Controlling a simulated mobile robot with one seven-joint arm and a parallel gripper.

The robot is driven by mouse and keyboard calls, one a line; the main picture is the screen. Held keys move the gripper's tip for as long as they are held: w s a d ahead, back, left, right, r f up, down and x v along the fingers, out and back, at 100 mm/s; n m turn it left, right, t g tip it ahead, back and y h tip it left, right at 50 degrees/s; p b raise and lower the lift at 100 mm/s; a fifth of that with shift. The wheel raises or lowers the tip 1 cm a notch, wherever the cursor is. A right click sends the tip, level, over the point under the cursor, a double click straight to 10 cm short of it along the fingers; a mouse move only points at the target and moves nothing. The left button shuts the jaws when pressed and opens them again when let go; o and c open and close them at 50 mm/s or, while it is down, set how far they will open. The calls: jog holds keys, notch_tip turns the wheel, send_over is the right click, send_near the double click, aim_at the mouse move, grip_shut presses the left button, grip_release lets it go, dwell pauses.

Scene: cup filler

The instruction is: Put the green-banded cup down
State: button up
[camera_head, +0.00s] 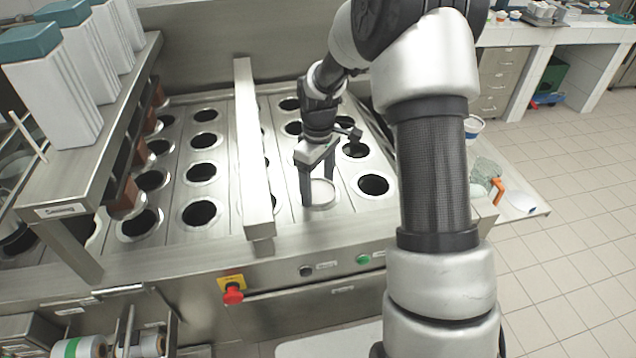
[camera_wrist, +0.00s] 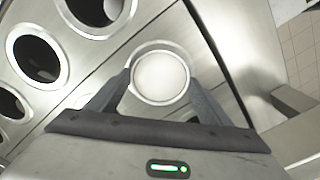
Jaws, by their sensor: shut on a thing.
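My gripper (camera_head: 319,196) points down over the right part of the steel filling deck (camera_head: 322,236). It is shut on a pale, round-mouthed cup (camera_head: 320,190), with one finger on each side. In the wrist view the cup (camera_wrist: 160,78) shows as a white disc with a light rim between the fingertips. The cup appears to sit down in a deck hole, its rim near the deck surface. Its wall and any green band are hidden, and I cannot tell whether it rests fully.
Open dark holes, such as one at the right (camera_head: 373,185), surround the cup. A raised steel bar (camera_head: 252,150) runs along the deck to the left. A red knob (camera_head: 233,294) and a green button (camera_head: 363,259) sit on the front panel.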

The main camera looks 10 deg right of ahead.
jog(key=o, duration=1.8)
jog(key=shift+f, duration=0.15)
